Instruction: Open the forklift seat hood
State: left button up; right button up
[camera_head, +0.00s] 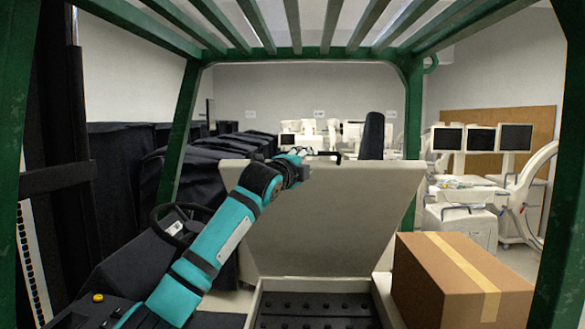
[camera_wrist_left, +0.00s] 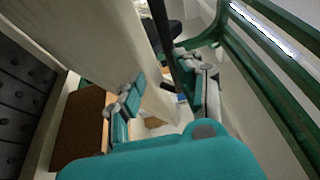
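The forklift seat hood (camera_head: 335,220) is a large beige panel and stands raised, tilted up at the back. Below it the compartment (camera_head: 315,308) is exposed, with a dark studded floor. A black seat back (camera_head: 373,136) shows behind the hood's top edge. My left gripper (camera_head: 325,156) is at the hood's upper edge. In the left wrist view its fingers (camera_wrist_left: 160,88) are spread apart, with the hood panel (camera_wrist_left: 85,40) running close beside them. I cannot tell whether they touch it. My right gripper is out of view.
A cardboard box (camera_head: 455,285) sits right of the compartment. The steering wheel (camera_head: 180,225) is left of my arm. Green frame posts (camera_head: 180,130) and roof bars enclose the space. Dark covered carts (camera_head: 120,155) stand behind left; white machines with screens (camera_head: 480,140) stand right.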

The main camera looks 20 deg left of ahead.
pick_arm(q)
jog(key=s+a, duration=0.1)
jog(key=s, duration=0.8)
jog(key=shift+a, duration=0.15)
jog(key=shift+r, duration=0.1)
